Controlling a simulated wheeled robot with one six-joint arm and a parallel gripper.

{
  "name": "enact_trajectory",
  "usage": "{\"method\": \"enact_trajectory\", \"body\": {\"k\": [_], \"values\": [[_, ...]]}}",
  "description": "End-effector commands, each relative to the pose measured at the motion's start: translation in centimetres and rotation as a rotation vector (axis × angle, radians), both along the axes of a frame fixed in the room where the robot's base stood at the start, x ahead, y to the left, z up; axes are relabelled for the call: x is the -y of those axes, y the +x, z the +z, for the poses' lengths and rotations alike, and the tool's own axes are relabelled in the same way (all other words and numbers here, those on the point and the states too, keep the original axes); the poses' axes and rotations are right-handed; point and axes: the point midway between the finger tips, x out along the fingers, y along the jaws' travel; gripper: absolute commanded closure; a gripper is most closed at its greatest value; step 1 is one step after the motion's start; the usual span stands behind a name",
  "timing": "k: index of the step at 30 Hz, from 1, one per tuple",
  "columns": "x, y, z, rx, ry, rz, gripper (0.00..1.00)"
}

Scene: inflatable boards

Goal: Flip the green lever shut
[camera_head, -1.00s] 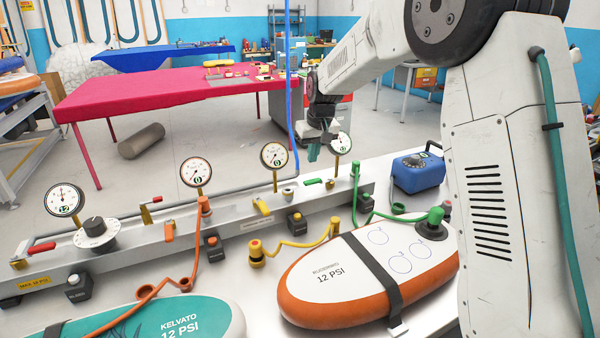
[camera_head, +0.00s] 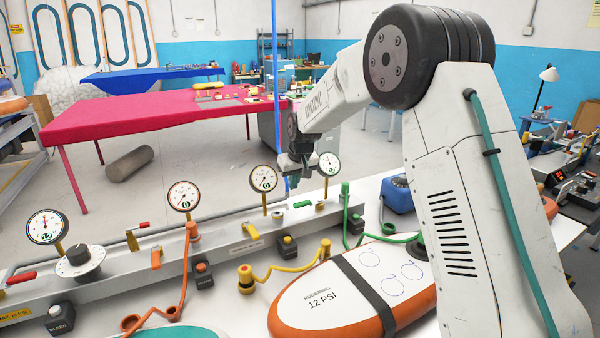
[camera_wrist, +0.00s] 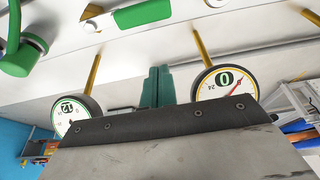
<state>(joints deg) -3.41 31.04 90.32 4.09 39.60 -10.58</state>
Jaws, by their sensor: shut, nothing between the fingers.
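The green lever (camera_head: 302,204) sits on the grey manifold rail (camera_head: 222,245), in front of the rightmost gauge (camera_head: 329,163). It lies roughly along the rail. In the wrist view the green lever (camera_wrist: 142,12) is at the top, beyond my fingertips. My gripper (camera_head: 292,184) points down, shut and empty, above and behind the rail between the two right gauges. In the wrist view its green fingers (camera_wrist: 158,85) are together and apart from the lever. A gauge reading 12 (camera_wrist: 76,115) is left of them and one reading 0 (camera_wrist: 224,84) is right.
A yellow lever (camera_head: 250,231), an orange lever (camera_head: 156,258) and red levers line the rail to the left. A green hose (camera_head: 378,239) runs to the orange-edged board (camera_head: 290,308) in front. A blue box (camera_head: 397,194) stands at right. Gauge stems flank my gripper closely.

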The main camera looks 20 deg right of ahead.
Motion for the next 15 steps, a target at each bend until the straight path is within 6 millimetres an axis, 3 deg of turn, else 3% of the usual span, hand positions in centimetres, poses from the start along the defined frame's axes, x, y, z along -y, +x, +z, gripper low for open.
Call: {"method": "enact_trajectory", "body": {"k": [5, 9, 15], "values": [[-0.2, 1.0, -3.3, -0.002, 0.000, 0.000, 1.00], [0.2, -1.2, -2.8, 0.001, 0.000, 0.000, 1.00], [0.7, -2.7, -2.9, 0.001, 0.000, -0.001, 1.00]]}}
